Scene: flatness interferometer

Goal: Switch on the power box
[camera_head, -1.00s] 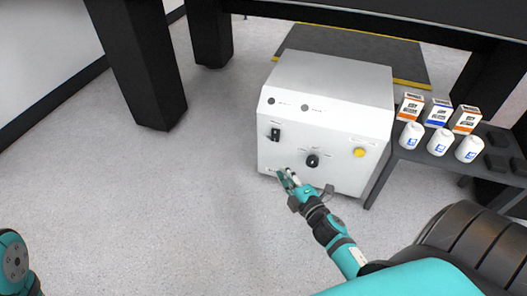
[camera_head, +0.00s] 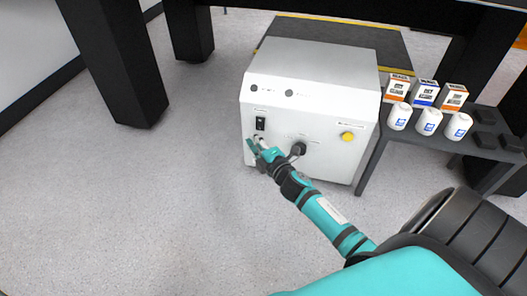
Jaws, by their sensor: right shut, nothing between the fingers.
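The power box (camera_head: 312,73) is a white cabinet standing on the floor beneath a dark table. Its front face has a black rocker switch (camera_head: 260,124) at the left, a black round knob (camera_head: 298,149) in the lower middle and a yellow button (camera_head: 347,137) at the right. My right gripper (camera_head: 257,144) is shut and empty, just below the rocker switch and close to the front face. I cannot tell whether it touches the box. The gripper and wrist hide part of the lower front. My left gripper is out of view.
A low dark shelf (camera_head: 398,155) right of the box carries small cartons (camera_head: 425,93), white bottles (camera_head: 429,121) and dark blocks. A black table leg (camera_head: 118,65) stands to the left. The floor (camera_head: 150,210) left of the box is clear.

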